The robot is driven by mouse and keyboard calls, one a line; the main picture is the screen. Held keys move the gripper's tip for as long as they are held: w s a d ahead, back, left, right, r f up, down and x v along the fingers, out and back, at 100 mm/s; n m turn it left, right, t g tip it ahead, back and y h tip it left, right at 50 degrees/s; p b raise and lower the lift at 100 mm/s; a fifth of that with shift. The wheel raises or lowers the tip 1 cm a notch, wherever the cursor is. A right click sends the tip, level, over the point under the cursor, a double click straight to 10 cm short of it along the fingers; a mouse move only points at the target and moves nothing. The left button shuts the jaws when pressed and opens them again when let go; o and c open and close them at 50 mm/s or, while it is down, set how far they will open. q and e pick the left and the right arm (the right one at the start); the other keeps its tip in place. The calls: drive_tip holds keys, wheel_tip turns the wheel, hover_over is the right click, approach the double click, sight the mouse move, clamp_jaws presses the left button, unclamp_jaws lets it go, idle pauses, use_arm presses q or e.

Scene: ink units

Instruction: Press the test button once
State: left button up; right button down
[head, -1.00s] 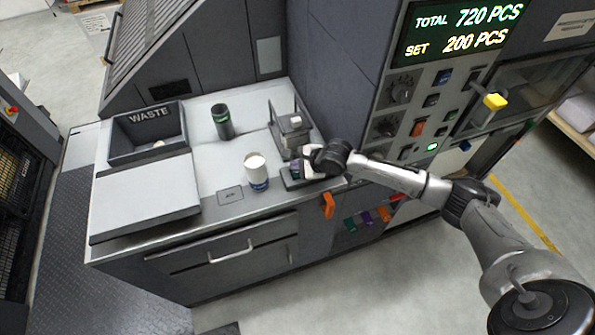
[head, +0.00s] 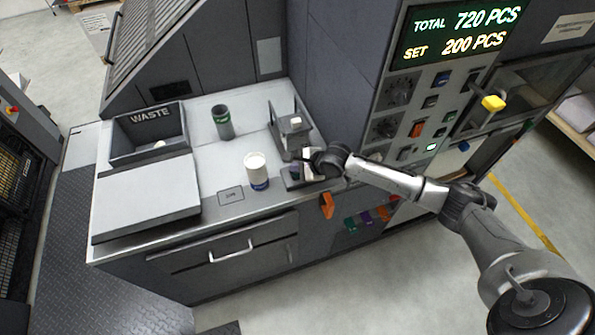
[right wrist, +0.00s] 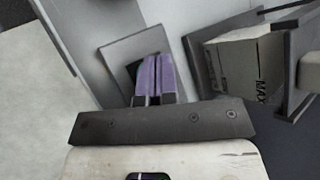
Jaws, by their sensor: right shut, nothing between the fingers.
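My right gripper (head: 296,172) is shut and empty, at the right front corner of the worktop. In the right wrist view its two purple fingertips (right wrist: 154,76) lie side by side. They are over a grey square plate (right wrist: 128,58) with a dark square in it, which may be the test button. The fingertips cover part of that square. I cannot tell whether they touch it, and no label on it is readable. In the head view the plate is mostly hidden by my gripper. My left gripper is not in view.
A grey holder (head: 290,140) with a pale block stands just behind my right gripper. The waste bin (head: 150,140) is farther left. A control panel (head: 425,110) rises at the right.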

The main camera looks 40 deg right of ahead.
drive_tip(key=shift+f, duration=0.3)
idle(0.4)
drive_tip(key=shift+f, duration=0.2)
idle(0.4)
drive_tip(key=shift+r+p, duration=0.3)
drive_tip(key=shift+p, duration=0.3)
drive_tip(key=shift+r+p, duration=0.6)
drive_tip(key=shift+p, duration=0.4)
